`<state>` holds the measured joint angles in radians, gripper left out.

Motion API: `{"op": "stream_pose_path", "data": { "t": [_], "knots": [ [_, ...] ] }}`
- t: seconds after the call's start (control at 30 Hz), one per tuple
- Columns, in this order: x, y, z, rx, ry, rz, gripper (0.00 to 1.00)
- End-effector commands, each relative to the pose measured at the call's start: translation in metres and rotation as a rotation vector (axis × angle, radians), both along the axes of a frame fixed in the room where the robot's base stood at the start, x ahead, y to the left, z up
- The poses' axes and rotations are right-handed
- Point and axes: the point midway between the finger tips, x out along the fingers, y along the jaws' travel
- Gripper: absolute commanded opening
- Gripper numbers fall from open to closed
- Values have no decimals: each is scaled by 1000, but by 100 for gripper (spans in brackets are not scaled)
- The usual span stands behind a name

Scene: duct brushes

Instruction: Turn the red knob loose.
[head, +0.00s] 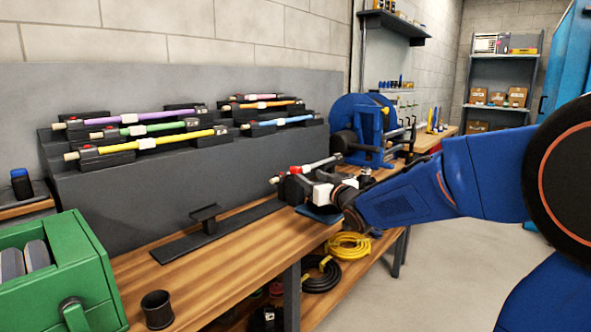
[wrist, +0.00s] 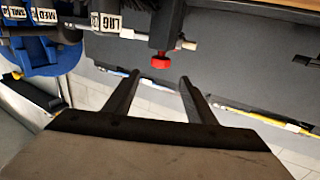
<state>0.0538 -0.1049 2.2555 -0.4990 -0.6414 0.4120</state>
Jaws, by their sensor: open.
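The red knob (wrist: 161,61) sits at the end of a dark block in the wrist view, beneath a light metal rod (wrist: 135,32). In the head view the red knob (head: 295,169) shows on the fixture at the bench's far right part. My gripper (wrist: 158,77) is open. Its two dark fingers point toward the knob, one on each side in the picture, with the knob just past the gap between the tips. I see no contact.
Coloured rods (head: 160,142) lie on stepped dark holders behind the wooden bench (head: 235,262). A blue reel machine (head: 362,125) stands behind the fixture. A green box (head: 68,262) and a black cup (head: 157,309) are at the near left.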

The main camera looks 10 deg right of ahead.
Motion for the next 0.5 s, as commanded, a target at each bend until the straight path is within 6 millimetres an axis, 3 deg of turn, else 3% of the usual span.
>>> {"op": "stream_pose_path", "data": {
  "t": [0.5],
  "knots": [
    [81,19,-1,1,2,-1,51]
  ]
}}
